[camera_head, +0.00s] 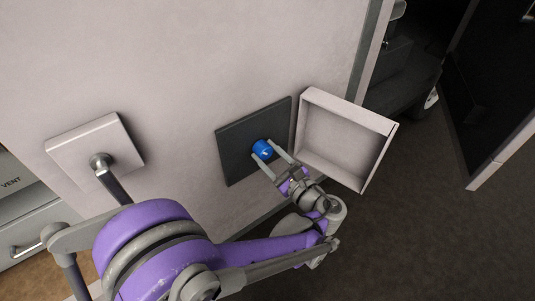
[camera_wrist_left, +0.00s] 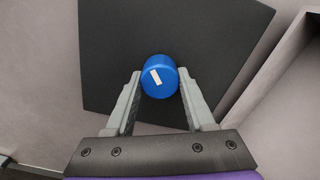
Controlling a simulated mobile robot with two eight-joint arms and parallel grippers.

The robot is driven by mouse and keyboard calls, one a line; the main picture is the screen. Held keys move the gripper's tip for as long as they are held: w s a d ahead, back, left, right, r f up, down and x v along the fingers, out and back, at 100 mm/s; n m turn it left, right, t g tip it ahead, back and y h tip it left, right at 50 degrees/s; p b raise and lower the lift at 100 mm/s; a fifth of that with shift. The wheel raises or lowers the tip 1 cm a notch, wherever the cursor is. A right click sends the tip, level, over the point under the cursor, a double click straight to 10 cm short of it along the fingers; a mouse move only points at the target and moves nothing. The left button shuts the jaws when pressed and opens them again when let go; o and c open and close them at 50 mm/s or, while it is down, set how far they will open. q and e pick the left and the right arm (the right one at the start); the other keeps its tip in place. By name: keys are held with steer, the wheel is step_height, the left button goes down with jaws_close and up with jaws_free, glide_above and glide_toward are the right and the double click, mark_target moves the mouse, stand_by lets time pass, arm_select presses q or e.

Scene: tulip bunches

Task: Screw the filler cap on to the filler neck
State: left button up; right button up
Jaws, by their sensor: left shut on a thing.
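The blue filler cap (camera_head: 262,150) has a white mark on its face and sits in front of the dark square panel (camera_head: 232,152) on the pale wall. My left gripper (camera_head: 265,156) is shut on the cap, one finger on each side of it. In the left wrist view the cap (camera_wrist_left: 159,77) lies between the fingertips of the left gripper (camera_wrist_left: 160,85), its white mark slanted. The filler neck is hidden behind the cap, and I cannot tell how far the cap is on it. My right gripper is not in view.
An open pale box-like flap (camera_head: 345,138) stands out from the wall just right of the panel, close to my left wrist. A square plate with a metal post (camera_head: 97,150) is on the wall at left. Dark floor (camera_head: 420,230) lies clear at right.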

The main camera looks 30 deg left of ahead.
arm_select(q)
steer(key=shift+m, duration=0.9)
steer(key=o, duration=1.4)
steer(key=n, duration=0.8)
steer(key=shift+p, duration=0.4)
steer(key=shift+n, duration=0.6)
